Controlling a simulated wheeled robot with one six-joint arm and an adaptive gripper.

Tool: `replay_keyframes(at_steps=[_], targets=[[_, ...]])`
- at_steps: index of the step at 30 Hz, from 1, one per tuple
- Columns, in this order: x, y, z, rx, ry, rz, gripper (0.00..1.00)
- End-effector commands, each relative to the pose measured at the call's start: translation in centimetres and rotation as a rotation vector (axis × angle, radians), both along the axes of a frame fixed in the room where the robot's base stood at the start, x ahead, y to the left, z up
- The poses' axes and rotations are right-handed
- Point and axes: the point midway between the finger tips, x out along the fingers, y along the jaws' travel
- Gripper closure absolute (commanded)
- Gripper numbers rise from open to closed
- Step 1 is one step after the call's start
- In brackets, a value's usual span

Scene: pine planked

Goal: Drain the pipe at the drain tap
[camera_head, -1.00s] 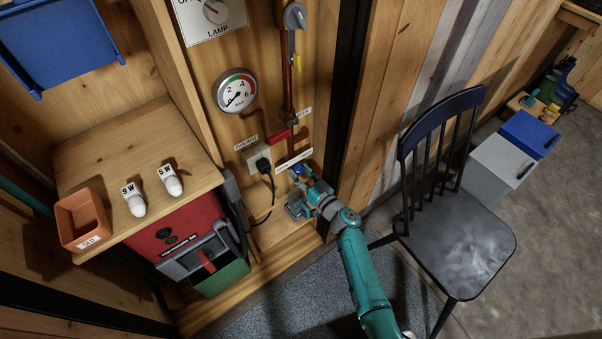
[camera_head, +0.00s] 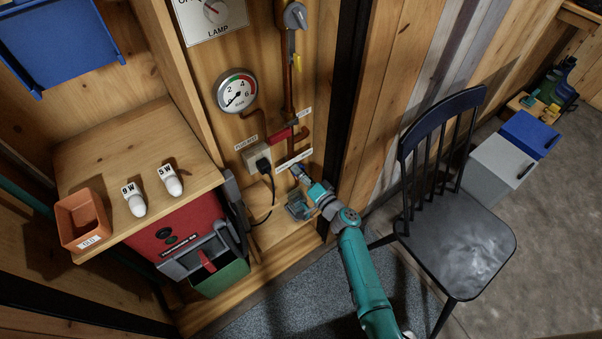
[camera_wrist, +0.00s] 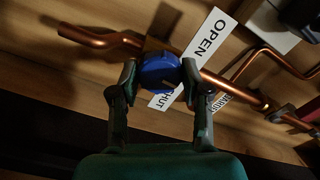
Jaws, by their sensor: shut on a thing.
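The drain tap's round blue knob (camera_wrist: 157,70) sits between the two fingertips of my gripper (camera_wrist: 160,80) in the wrist view. The fingers are shut on it, one on each side. The copper pipe (camera_wrist: 232,87) runs behind the knob, with a bent open-ended stub (camera_wrist: 88,36) at upper left. A white label plate behind the knob reads OPEN (camera_wrist: 203,38) at one end and SHUT at the other, partly hidden. In the head view my gripper (camera_head: 302,175) is at the low end of the wall pipework and largely hides the knob.
A pressure gauge (camera_head: 236,92), a red lever (camera_head: 280,137) and a plugged socket (camera_head: 259,157) are on the wall close by. A see-through container (camera_head: 298,208) stands below the tap. A black chair (camera_head: 457,240) is at right; a shelf with bulbs is at left.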

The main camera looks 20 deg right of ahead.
Motion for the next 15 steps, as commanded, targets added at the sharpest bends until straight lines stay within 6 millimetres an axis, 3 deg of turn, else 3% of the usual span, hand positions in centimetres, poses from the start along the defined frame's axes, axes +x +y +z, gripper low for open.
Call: replay_keyframes(at_steps=[15], targets=[[0.01, -0.04, 0.03, 0.463, 0.151, -0.001, 0.88]])
